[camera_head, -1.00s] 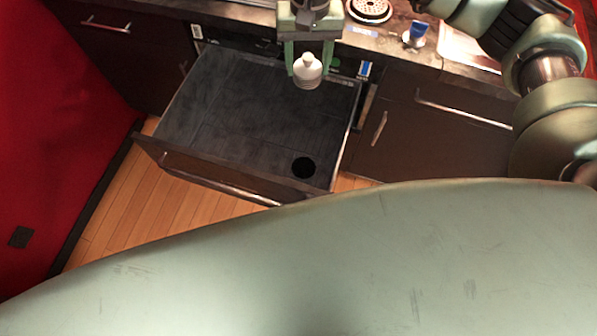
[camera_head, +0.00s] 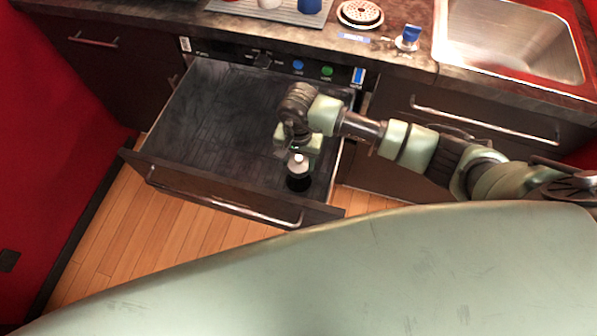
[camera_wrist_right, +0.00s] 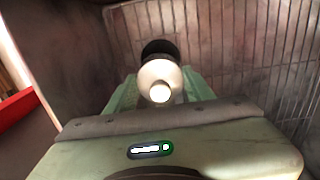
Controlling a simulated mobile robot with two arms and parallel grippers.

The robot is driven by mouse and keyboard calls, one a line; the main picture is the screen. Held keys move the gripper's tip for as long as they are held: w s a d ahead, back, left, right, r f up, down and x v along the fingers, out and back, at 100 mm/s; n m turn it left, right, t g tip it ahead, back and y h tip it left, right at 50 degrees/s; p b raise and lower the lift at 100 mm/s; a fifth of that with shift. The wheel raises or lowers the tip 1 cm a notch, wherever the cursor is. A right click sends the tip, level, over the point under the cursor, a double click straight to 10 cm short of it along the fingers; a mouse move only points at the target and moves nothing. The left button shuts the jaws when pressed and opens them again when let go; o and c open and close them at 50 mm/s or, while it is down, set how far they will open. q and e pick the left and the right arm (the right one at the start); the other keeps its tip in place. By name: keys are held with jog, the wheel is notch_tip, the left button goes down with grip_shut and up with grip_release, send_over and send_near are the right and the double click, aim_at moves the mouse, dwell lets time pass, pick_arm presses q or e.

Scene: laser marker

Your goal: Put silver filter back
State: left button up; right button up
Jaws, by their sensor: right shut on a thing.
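The silver filter, a pale rounded piece with a small knob on top (camera_head: 298,165), is held in my right gripper (camera_head: 299,152). It is over the round dark hole (camera_head: 299,184) in the floor of the open drawer (camera_head: 215,110). In the right wrist view the filter (camera_wrist_right: 160,76) is between the green fingers, and the hole (camera_wrist_right: 159,47) shows just beyond it. The filter covers part of the hole; I cannot tell whether its lower end is inside. My left gripper is not in view.
The drawer's front panel (camera_head: 225,190) and side walls surround the arm. The counter behind holds a perforated silver disc (camera_head: 360,14), a blue-topped item (camera_head: 409,38), a grey mat (camera_head: 270,10) and a sink (camera_head: 515,40). The rest of the drawer floor is clear.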

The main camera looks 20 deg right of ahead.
aim_at(299, 158)
notch_tip(299, 158, down, 8)
jog(key=shift+r, duration=0.1)
dwell(0.4)
jog(key=o, duration=1.4)
notch_tip(299, 158, up, 12)
jog(key=shift+b, duration=0.45)
